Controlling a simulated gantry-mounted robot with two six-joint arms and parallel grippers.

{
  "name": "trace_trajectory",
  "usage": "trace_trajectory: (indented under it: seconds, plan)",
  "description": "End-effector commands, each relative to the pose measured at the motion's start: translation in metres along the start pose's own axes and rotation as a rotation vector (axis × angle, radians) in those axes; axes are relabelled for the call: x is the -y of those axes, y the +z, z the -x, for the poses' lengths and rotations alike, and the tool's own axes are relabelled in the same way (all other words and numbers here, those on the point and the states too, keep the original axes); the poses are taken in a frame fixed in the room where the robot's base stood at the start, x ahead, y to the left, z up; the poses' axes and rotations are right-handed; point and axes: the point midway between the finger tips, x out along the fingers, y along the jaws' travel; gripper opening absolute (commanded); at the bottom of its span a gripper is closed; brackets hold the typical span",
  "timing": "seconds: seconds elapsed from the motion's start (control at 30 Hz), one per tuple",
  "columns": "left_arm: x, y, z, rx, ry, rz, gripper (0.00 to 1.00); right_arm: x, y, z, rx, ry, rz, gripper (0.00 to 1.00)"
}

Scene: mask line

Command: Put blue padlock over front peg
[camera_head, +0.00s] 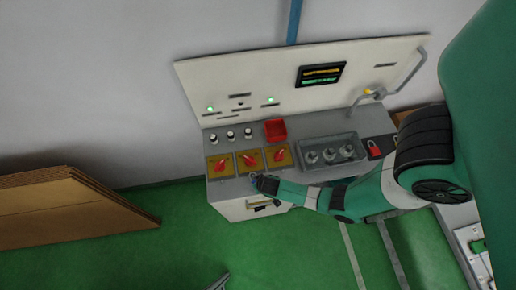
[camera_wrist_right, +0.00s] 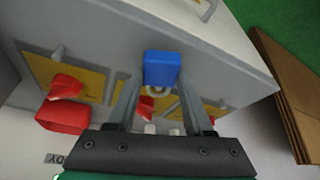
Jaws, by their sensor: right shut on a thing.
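The blue padlock (camera_wrist_right: 162,68) is between the fingertips of my right gripper (camera_wrist_right: 161,85) in the right wrist view, with its pale shackle toward the gripper. My right gripper also shows in the head view (camera_head: 258,182), at the front edge of the bench by the yellow plates. The padlock appears in front of a yellow plate with a red switch knob (camera_wrist_right: 146,106); contact with anything but the fingers cannot be told. I cannot make out which peg is the front one; small grey posts (camera_head: 328,155) stand in a grey tray (camera_head: 338,138). My left gripper is not clearly seen.
Three yellow plates with red knobs (camera_head: 250,160) line the bench's left front. Cardboard sheets (camera_head: 70,207) lean at left.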

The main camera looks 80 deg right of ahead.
Motion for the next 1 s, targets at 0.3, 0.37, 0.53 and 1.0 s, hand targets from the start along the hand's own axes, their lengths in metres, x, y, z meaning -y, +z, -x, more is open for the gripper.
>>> trace_trajectory:
  seconds: [0.3,0.37,0.53,1.0]
  plan:
    - [0.0000,0.0026,0.0028,0.000,0.000,0.000,0.87,0.0001,0.0014,-0.0036,0.000,0.000,0.000,0.03]
    - [0.0000,0.0039,0.0042,0.000,0.000,0.000,0.87,0.0000,0.0022,-0.0054,0.000,0.000,0.000,0.03]
    - [0.0000,0.0061,0.0066,0.000,0.000,0.000,0.87,0.0000,0.0036,-0.0088,0.000,0.000,0.000,0.03]
    - [0.0000,0.0057,0.0062,0.000,0.000,0.000,0.87,0.0000,0.0033,-0.0082,0.000,0.000,0.000,0.68]
